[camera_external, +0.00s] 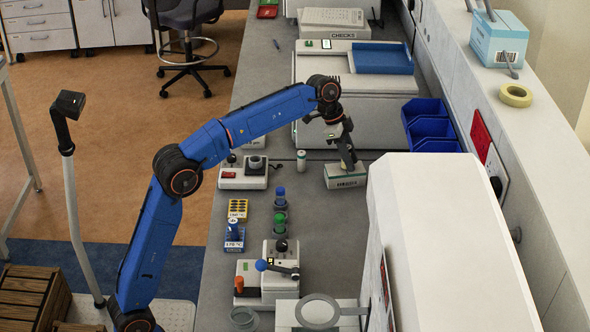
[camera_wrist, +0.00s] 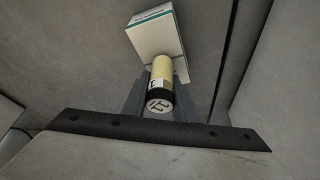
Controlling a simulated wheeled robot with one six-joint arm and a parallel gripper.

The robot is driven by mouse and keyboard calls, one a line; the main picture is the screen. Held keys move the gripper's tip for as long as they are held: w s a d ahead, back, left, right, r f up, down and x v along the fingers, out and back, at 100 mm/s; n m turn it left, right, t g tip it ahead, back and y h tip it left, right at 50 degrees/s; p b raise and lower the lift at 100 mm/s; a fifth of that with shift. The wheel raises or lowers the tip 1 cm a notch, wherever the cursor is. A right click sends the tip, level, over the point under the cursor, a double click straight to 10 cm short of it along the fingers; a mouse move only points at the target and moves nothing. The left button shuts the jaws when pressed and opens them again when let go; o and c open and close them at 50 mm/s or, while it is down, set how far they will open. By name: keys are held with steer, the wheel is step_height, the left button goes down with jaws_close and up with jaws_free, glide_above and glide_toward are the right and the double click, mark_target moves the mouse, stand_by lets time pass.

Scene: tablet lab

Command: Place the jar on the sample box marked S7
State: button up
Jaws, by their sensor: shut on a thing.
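In the wrist view, the jar (camera_wrist: 162,72), a pale yellow cylinder with a dark, marked end facing the camera, sits between the two grey fingers of my gripper (camera_wrist: 160,100). My gripper is shut on it. A white box with a green-edged side (camera_wrist: 155,37) lies just beyond the jar; its near edge meets the jar's far end in the picture. In the external view, my gripper (camera_external: 347,163) points down at the white box (camera_external: 345,180), which has a dark green label I cannot read as S7. The jar is mostly hidden there. I cannot tell whether it touches the box.
A small white cylinder (camera_external: 301,161) stands left of the box. Devices with knobs (camera_external: 243,177), coloured vial racks (camera_external: 236,225) and a large white housing (camera_external: 435,230) are nearby. Blue bins (camera_external: 429,125) stand behind right. Bare bench (camera_external: 325,228) lies in front.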

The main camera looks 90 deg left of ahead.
steer(key=shift+f, duration=0.3)
steer(key=o, duration=1)
steer(key=shift+o, duration=0.2)
steer(key=shift+r, duration=0.1)
steer(key=v, duration=1.2)
